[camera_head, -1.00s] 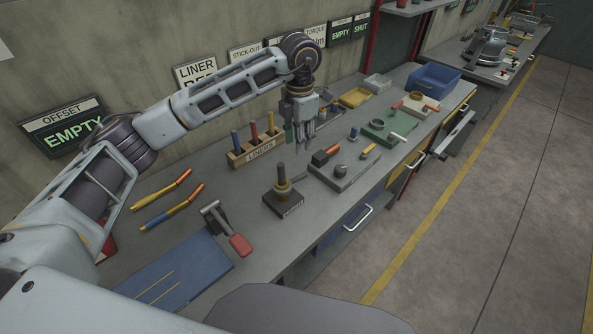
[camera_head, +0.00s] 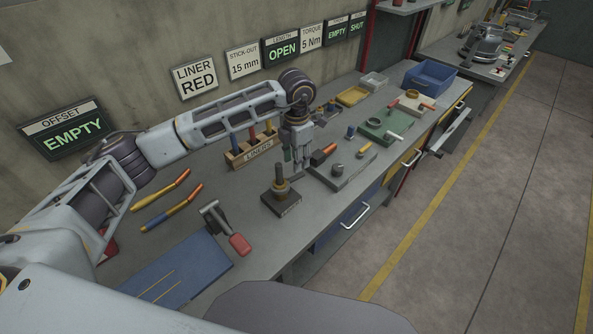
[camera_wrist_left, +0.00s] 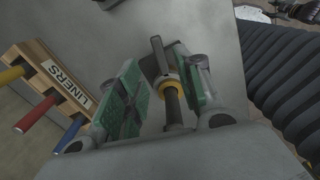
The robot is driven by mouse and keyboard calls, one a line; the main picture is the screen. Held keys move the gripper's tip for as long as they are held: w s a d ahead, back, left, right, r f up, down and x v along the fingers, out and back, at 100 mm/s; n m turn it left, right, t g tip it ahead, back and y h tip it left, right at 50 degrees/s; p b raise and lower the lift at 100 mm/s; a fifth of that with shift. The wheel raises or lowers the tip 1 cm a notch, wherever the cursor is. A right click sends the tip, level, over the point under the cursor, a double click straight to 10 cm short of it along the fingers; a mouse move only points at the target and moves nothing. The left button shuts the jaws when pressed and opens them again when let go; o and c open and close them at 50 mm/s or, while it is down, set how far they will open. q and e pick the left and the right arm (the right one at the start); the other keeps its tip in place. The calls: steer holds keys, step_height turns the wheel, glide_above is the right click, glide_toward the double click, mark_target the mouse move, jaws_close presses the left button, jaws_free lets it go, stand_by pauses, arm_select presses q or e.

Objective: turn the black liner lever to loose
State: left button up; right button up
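A dark square stand (camera_head: 281,205) with a brass-coloured collar and an upright grey post is on the bench. In the left wrist view its dark post with a yellow ring (camera_wrist_left: 172,88) shows between my fingers, with a dark bar (camera_wrist_left: 158,52) beyond it. I take this bar for the black lever, but cannot be sure. My left gripper (camera_head: 298,166) is beside and behind the stand in the head view. Its green-padded fingers (camera_wrist_left: 160,88) are apart, with no visible grip on the post. My right gripper is not in view.
The LINERS rack (camera_head: 258,153) with coloured rods stands to the left of my gripper. A grey plate (camera_head: 343,172) with small parts lies to the right. A red-handled lever (camera_head: 240,244) and orange-handled tools (camera_head: 170,217) are nearer. Wall signs read LINER RED (camera_head: 194,77) and LENGTH OPEN.

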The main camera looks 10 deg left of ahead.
mark_target(296, 176)
arm_select(q)
steer(key=shift+f+p, duration=0.6)
steer(key=shift+f, duration=2.65)
jaws_close()
